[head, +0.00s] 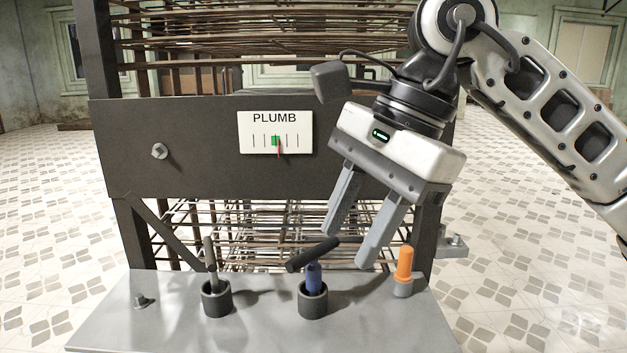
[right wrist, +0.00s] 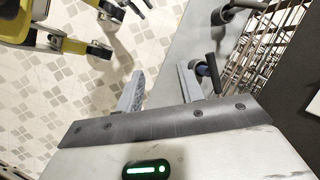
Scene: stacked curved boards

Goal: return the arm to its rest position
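My right gripper (head: 350,250) is open and empty, its two fingers apart and pointing down above the grey bench. Beside its left finger in the head view stands a tool with a black crossbar and a blue shaft (head: 314,276), upright in a dark cup. In the right wrist view my right gripper (right wrist: 160,74) also shows empty, and the black crossbar (right wrist: 213,73) lies just right of its right finger. I cannot tell whether that finger touches the crossbar. My left gripper is not in view.
The grey bench (head: 255,325) also bears a grey rod in a cup (head: 216,300) and an orange peg (head: 404,262). Behind stands a dark frame panel (head: 200,165) with a PLUMB gauge (head: 275,133) and wire racks. Tiled floor (head: 530,240) is open on the right.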

